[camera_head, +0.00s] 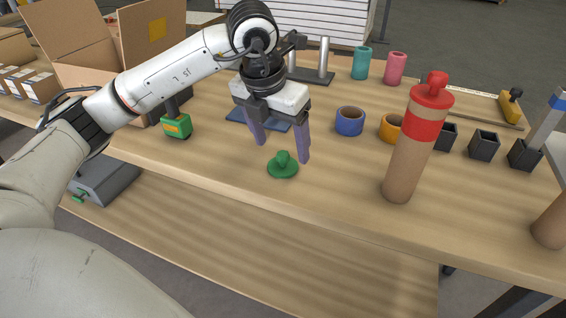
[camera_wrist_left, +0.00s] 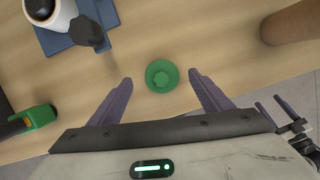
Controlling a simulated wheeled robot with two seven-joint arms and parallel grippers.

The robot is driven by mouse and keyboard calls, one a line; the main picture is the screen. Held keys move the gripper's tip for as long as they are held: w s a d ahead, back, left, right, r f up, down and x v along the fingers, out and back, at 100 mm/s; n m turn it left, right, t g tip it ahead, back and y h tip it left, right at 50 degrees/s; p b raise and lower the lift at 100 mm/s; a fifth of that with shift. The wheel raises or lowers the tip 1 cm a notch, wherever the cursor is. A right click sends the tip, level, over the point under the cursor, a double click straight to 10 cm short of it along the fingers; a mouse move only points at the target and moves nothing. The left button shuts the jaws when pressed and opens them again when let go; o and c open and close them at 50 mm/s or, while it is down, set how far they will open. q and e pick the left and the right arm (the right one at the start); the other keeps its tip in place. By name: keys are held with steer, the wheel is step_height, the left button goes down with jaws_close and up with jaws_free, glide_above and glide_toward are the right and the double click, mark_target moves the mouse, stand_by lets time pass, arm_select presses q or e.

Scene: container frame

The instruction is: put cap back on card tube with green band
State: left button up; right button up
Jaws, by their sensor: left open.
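A green cap (camera_head: 283,168) with a raised knob lies on the bench near its front edge. My left gripper (camera_head: 282,152) is open and empty above it, fingers pointing down. In the left wrist view the cap (camera_wrist_left: 161,76) sits between the two fingertips, apart from both. A card tube with a red band and red cap (camera_head: 405,160) stands upright to the right. Another plain card tube (camera_head: 551,225) is cut off at the right edge, and no green band shows on its visible part.
A blue tape roll (camera_head: 349,122) and an orange roll (camera_head: 391,127) stand behind the red-banded tube. Black holders (camera_head: 484,146) are at right. The bench around the cap is clear.

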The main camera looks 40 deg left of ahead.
mark_target(283, 154)
arm_select(q)
steer(key=x, duration=0.3)
steer(key=shift+d+f, duration=0.15)
steer(key=shift+f, duration=0.25)
steer(key=c, duration=1.1)
